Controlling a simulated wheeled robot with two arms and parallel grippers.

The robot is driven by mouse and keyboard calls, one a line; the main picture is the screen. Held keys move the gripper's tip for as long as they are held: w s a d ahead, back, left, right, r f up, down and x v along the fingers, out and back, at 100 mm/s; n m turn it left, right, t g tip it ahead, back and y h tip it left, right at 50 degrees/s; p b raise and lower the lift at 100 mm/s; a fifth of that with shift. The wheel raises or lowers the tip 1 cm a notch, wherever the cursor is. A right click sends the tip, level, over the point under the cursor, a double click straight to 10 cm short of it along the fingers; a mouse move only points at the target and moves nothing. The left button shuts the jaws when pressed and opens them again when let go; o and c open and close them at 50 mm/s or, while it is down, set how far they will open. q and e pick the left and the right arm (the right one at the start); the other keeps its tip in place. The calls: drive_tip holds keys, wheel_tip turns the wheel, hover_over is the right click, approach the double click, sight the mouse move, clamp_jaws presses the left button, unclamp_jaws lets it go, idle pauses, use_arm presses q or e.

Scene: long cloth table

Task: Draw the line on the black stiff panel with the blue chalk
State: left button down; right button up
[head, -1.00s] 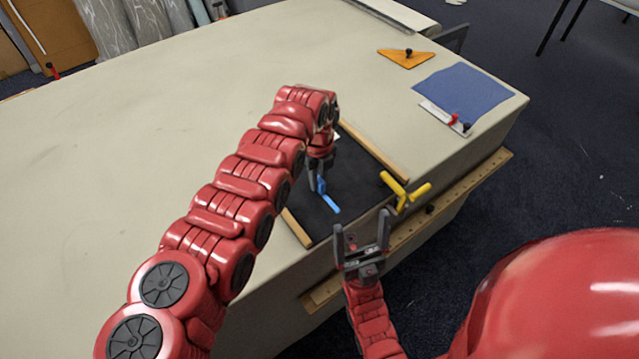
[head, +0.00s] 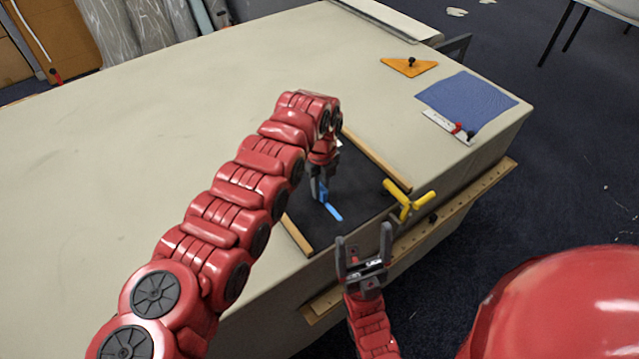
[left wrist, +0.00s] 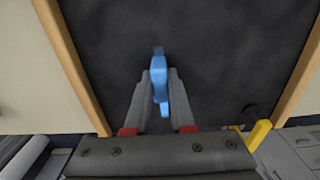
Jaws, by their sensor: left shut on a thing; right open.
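The black stiff panel (head: 356,189) lies on the table near its front edge, with a wooden strip along each of two sides. My left gripper (head: 321,190) is over the panel, shut on the blue chalk (left wrist: 158,75). The chalk's far end is low over the panel; I cannot tell if it touches. My right gripper (head: 364,250) is open and empty, in front of the table edge.
A yellow clamp-like piece (head: 408,200) stands at the panel's front right corner. An orange triangle (head: 408,66), a blue cloth (head: 467,96) and a white ruler-like strip (head: 447,127) lie at the back right. The table left of my left arm is clear.

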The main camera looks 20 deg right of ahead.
sight(329, 207)
use_arm(q)
drive_tip(key=shift+s+d+p, duration=0.25)
drive_tip(key=shift+s+p, duration=0.4)
drive_tip(key=shift+p, duration=0.4)
drive_tip(key=shift+s, duration=0.1)
drive_tip(key=shift+s+d+r+p, duration=0.1)
drive_tip(key=shift+s+p, duration=0.15)
drive_tip(key=shift+p, duration=0.3)
drive_tip(key=shift+s+d+p, duration=0.15)
drive_tip(key=shift+s+p, duration=0.45)
drive_tip(key=shift+p, duration=0.1)
drive_tip(key=shift+s+d, duration=0.1)
drive_tip(key=shift+s, duration=0.05)
drive_tip(key=shift+s+d+p, duration=0.2)
drive_tip(key=shift+s+p, duration=0.4)
drive_tip(key=shift+p, duration=0.25)
drive_tip(key=shift+s+d+p, duration=0.2)
drive_tip(key=shift+s+p, duration=0.1)
drive_tip(key=shift+s, duration=0.15)
drive_tip(key=shift+s+d+p, duration=0.3)
drive_tip(key=shift+s+p, duration=0.45)
drive_tip(key=shift+s, duration=0.15)
